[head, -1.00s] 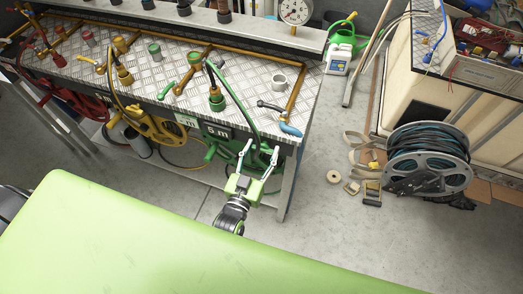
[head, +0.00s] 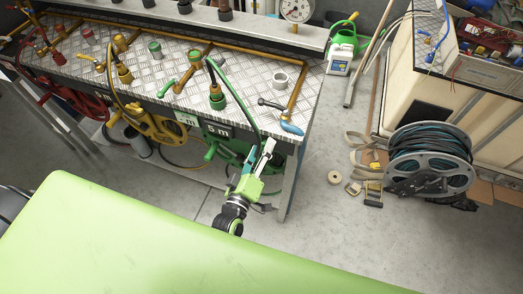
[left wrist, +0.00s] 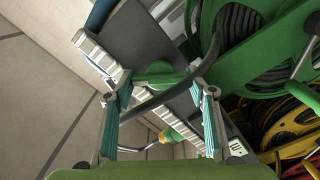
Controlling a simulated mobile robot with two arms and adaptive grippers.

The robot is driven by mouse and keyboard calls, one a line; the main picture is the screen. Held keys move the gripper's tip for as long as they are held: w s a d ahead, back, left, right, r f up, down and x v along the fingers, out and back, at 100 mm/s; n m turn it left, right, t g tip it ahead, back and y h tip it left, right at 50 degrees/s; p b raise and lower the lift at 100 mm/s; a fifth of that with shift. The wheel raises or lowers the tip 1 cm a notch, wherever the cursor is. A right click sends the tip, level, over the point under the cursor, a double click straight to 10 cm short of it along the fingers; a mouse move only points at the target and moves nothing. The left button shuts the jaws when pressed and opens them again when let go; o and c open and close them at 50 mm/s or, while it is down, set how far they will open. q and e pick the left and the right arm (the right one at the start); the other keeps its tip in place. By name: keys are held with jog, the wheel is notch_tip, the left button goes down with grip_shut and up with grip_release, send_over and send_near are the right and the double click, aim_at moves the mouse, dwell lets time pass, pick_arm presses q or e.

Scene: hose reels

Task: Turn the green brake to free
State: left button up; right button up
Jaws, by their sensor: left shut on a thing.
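The green hose reel (head: 233,151) sits under the front edge of the metal bench, and it also shows in the left wrist view (left wrist: 265,55). The green brake (left wrist: 160,74) appears as a green lever lying across between my left fingertips. My left gripper (head: 263,160) is at the right side of the green reel, near the bench's right leg. In the left wrist view my left gripper (left wrist: 162,82) has its two fingers apart, shut on the brake. In the head view the brake is hidden behind the fingers. My right gripper is not in view.
A yellow reel (head: 158,128) and a red reel (head: 80,98) stand left of the green one. The bench top (head: 240,75) carries valves and hoses. A grey reel of dark hose (head: 428,163) stands on the floor at right.

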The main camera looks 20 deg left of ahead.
pick_arm(q)
jog(key=n+b, duration=0.1)
jog(key=n, duration=0.2)
jog(key=shift+f+n, duration=0.15)
jog(key=shift+n, duration=0.15)
jog(key=shift+n+b, duration=0.7)
jog(key=shift+n, duration=1.1)
jog(key=o, duration=1.1)
jog(key=shift+s, duration=0.1)
jog(key=s, duration=1.1)
jog(key=shift+s+a, duration=0.25)
jog(key=shift+s, duration=0.15)
